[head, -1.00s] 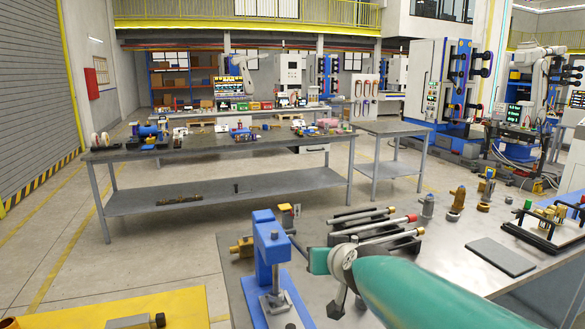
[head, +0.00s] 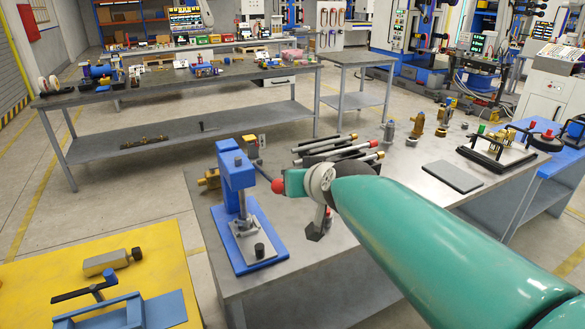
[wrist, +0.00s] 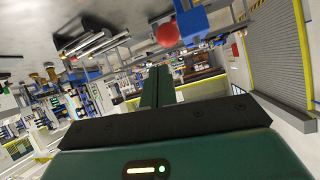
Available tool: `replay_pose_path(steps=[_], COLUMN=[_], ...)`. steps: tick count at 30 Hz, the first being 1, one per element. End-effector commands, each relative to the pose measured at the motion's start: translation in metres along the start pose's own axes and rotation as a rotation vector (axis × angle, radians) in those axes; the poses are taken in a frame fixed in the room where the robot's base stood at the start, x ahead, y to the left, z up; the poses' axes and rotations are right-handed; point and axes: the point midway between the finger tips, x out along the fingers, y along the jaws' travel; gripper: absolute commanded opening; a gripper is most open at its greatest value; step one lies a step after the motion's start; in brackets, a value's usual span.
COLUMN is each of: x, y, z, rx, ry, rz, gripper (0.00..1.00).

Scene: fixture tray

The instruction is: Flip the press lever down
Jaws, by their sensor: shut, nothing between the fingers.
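The blue press (head: 232,185) stands upright on a blue base at the left end of the grey bench. Its dark lever (head: 264,173) slopes down toward the right and ends in a red ball knob (head: 277,186). My gripper (head: 291,183) is at the right of the knob, very close in the picture; I cannot tell whether it touches. In the wrist view my gripper's green fingers (wrist: 156,84) are shut with nothing between them. There the red knob (wrist: 167,35) shows above the fingertips, beside the blue press (wrist: 200,22).
The grey bench (head: 350,238) also holds black rods (head: 322,148), brass and grey fittings (head: 415,128), a dark plate (head: 452,176) and a black rack (head: 497,150). A yellow table (head: 165,262) with a blue fixture (head: 140,310) is at front left. An aisle separates the benches.

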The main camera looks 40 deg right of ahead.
Motion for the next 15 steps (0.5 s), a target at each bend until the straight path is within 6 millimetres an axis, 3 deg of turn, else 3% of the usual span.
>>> replay_pose_path(steps=[6, 15], x=[-0.022, -0.028], y=[0.003, 0.004], z=[0.017, 0.022], rx=[0.001, 0.0], ry=[0.001, 0.001], rz=[0.0, 0.0], gripper=[0.0, 0.0])
